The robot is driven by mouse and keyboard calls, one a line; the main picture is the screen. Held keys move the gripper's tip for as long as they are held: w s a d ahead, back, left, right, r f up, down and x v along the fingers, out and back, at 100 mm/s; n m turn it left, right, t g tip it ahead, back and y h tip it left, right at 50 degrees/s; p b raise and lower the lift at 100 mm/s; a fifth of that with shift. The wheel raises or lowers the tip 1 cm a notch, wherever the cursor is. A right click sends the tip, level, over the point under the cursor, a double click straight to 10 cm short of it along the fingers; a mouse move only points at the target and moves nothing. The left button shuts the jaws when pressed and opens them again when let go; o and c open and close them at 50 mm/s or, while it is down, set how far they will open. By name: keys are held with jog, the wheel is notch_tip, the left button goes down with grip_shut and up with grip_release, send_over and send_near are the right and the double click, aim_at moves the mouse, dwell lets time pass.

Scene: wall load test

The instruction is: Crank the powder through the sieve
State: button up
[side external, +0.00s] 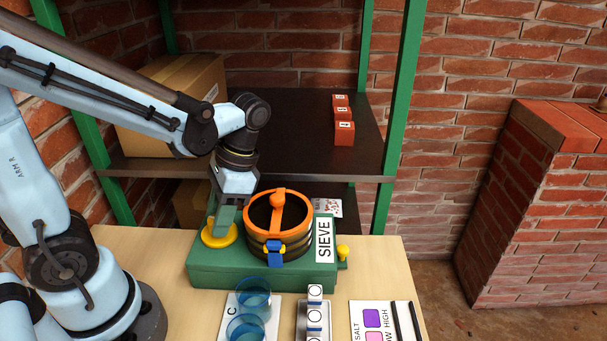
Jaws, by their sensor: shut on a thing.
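The sieve (281,228) is a round drum with an orange rim, dark banded sides and an orange bar with a round knob over its top. A blue clip sits on its front. It stands on a green base (215,272) with a white SIEVE label. A yellow round crank (222,238) is on the base's left, beside the drum. My gripper (225,222) points down and is shut at this crank, left of the drum. Its fingers hide the part they grip. The dark inside of the drum shows no clear powder.
Blue clear cups (254,297) stand on a white card in front. A narrow rack (315,316) and a SALT card (372,322) with dark rods are to their right. Behind, a green-posted shelf holds a cardboard box (180,100) and red blocks (343,120). A yellow knob (343,252) juts from the base's right.

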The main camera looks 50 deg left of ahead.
jog(key=o, duration=1)
jog(key=v, duration=1.2)
jog(key=x, duration=1.2)
